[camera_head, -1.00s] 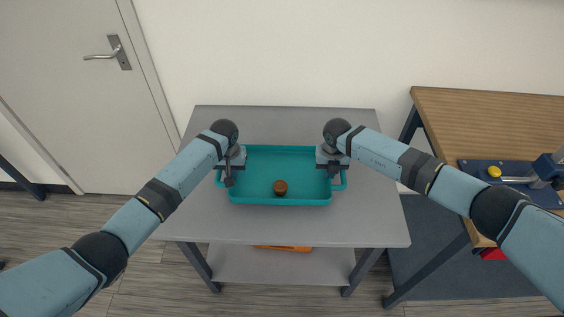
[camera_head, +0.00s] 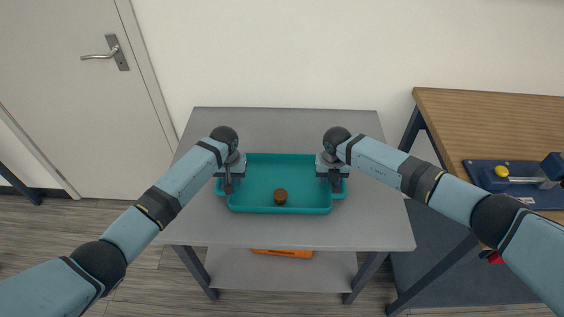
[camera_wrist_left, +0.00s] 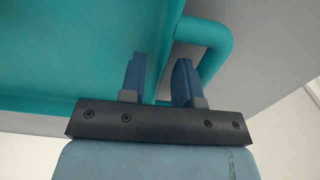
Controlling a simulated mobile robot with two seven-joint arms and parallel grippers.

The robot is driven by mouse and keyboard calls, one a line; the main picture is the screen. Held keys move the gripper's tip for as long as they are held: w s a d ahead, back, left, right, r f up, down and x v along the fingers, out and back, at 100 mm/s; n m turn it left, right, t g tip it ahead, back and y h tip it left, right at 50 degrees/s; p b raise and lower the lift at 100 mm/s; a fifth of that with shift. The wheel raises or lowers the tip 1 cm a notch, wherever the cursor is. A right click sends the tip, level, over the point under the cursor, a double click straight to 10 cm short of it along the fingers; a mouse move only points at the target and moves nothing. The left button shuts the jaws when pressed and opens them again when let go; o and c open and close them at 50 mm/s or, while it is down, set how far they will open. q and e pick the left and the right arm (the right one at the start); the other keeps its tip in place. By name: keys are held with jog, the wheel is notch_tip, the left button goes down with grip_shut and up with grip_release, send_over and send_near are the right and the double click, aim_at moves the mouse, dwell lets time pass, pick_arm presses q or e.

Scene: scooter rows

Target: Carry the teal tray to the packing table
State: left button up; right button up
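The teal tray (camera_head: 262,210) is over the grey table, with a small round brown object (camera_head: 280,196) inside it. My left gripper (camera_head: 228,187) is at the tray's left end. In the left wrist view its two blue fingers (camera_wrist_left: 160,82) stand on either side of the tray's end wall, by the loop handle (camera_wrist_left: 216,42). My right gripper (camera_head: 335,186) is at the right end in the same way; its fingertips are small in view. Both grippers move together with the tray. I cannot tell whether the tray touches the tabletop.
The grey table (camera_head: 290,235) has a lower shelf with an orange item (camera_head: 282,253). A wooden-topped table (camera_head: 480,125) stands at the right, bearing a blue device with a yellow knob (camera_head: 501,171). A door is at the left, a wall behind.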

jog(key=shift+r, duration=0.25)
pick_arm(q)
notch_tip(320, 180, up, 12)
jog(key=shift+f, duration=0.25)
pick_arm(e)
notch_tip(320, 180, up, 12)
jog(key=shift+f, duration=0.2)
